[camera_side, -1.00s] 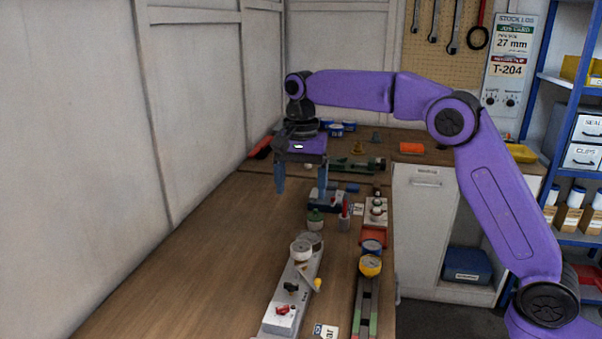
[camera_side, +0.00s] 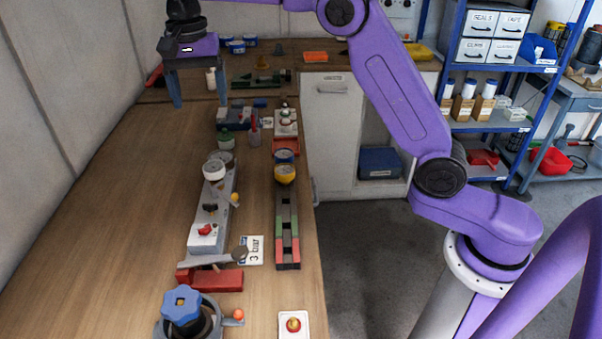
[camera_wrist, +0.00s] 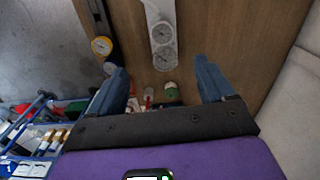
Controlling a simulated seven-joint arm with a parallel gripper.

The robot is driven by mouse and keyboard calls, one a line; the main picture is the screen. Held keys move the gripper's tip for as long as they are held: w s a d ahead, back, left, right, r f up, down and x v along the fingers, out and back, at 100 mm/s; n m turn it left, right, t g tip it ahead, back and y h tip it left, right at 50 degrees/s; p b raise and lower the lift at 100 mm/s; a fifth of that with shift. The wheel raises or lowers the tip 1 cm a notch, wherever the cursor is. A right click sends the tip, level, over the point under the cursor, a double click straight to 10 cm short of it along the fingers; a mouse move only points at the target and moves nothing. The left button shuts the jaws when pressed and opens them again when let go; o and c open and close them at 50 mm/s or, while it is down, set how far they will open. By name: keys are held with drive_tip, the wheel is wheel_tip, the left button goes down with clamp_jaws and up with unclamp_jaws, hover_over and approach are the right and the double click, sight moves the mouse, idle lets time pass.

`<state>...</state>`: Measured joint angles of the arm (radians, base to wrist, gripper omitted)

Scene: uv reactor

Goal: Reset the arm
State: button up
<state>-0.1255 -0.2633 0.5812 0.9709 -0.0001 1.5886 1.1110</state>
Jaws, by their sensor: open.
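My gripper (camera_side: 199,105) is open and empty, its two blue fingers pointing down, well apart, above the far left part of the wooden bench (camera_side: 110,210). In the wrist view my gripper (camera_wrist: 160,66) also shows wide apart fingers with nothing held between them. The grey device with round gauges (camera_side: 211,205) stands on the bench nearer the side camera. It shows between and beyond the fingers in the wrist view (camera_wrist: 162,38). A green-capped bottle (camera_side: 225,141) stands just beyond it.
A rail with a yellow gauge (camera_side: 285,174) runs along the bench's right edge. The bench's left side is clear. Blue shelving (camera_side: 500,120) stands right.

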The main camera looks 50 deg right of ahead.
drive_tip(key=s+d+f+n, duration=0.1)
drive_tip(key=s+f+n, duration=0.2)
drive_tip(key=s+n, duration=1.1)
drive_tip(key=s+d+f+n, duration=0.2)
drive_tip(key=s+d, duration=0.2)
drive_tip(key=s, duration=0.4)
drive_tip(key=s+d+f+n, duration=0.2)
drive_tip(key=s+d+f, duration=0.1)
drive_tip(key=s, duration=0.5)
drive_tip(key=s+d+f+n, duration=0.2)
drive_tip(key=s+d, duration=0.3)
drive_tip(key=s, duration=0.3)
drive_tip(key=shift+s+d+f+n, duration=0.25)
drive_tip(key=shift+s+f+n, duration=0.15)
drive_tip(key=shift+f, duration=0.15)
